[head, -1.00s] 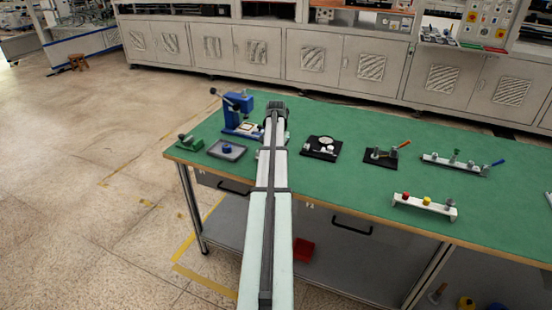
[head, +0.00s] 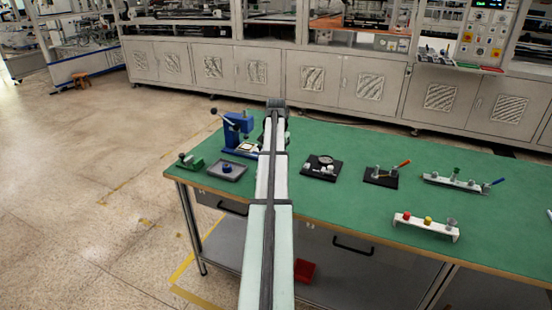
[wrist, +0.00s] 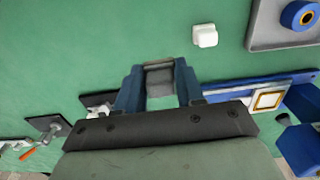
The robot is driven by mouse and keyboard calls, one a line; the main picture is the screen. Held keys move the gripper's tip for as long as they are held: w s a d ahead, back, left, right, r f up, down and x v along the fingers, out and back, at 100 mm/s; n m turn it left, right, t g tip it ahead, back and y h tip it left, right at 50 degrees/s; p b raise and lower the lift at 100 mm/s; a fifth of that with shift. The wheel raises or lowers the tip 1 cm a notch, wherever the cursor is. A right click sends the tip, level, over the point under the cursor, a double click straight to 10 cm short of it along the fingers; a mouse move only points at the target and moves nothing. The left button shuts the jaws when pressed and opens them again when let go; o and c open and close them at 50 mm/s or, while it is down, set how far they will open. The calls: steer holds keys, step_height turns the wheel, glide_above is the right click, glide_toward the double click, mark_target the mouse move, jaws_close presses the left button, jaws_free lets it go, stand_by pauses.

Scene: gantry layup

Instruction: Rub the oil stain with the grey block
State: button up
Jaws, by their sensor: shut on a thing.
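My gripper (wrist: 158,84) shows in the wrist view, its blue fingers shut on a grey block (wrist: 159,70) above the green table top (wrist: 90,50). In the head view my arm hides the gripper and the block. I cannot make out the oil stain in either view. I cannot tell whether the block touches the table.
A small white block (wrist: 205,35) lies near the gripper. A grey tray (head: 240,176) with a blue ring and a blue press (head: 237,130) stand at the left. A black plate (head: 308,172) and several fixtures occupy the right. Clear green surface lies between them.

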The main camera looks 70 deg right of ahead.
steer(key=c, duration=0.3)
steer(key=shift+w+a, duration=0.1)
steer(key=shift+w, duration=0.05)
steer(key=shift+c, duration=0.2)
steer(key=w+d+n, duration=0.4)
steer(key=w+d, duration=0.1)
steer(key=d, duration=0.3)
steer(key=w+d+n, duration=0.5)
steer(key=w+d, duration=0.1)
steer(key=d, duration=0.3)
steer(key=shift+d+f, duration=0.2)
steer(key=shift+f, duration=0.2)
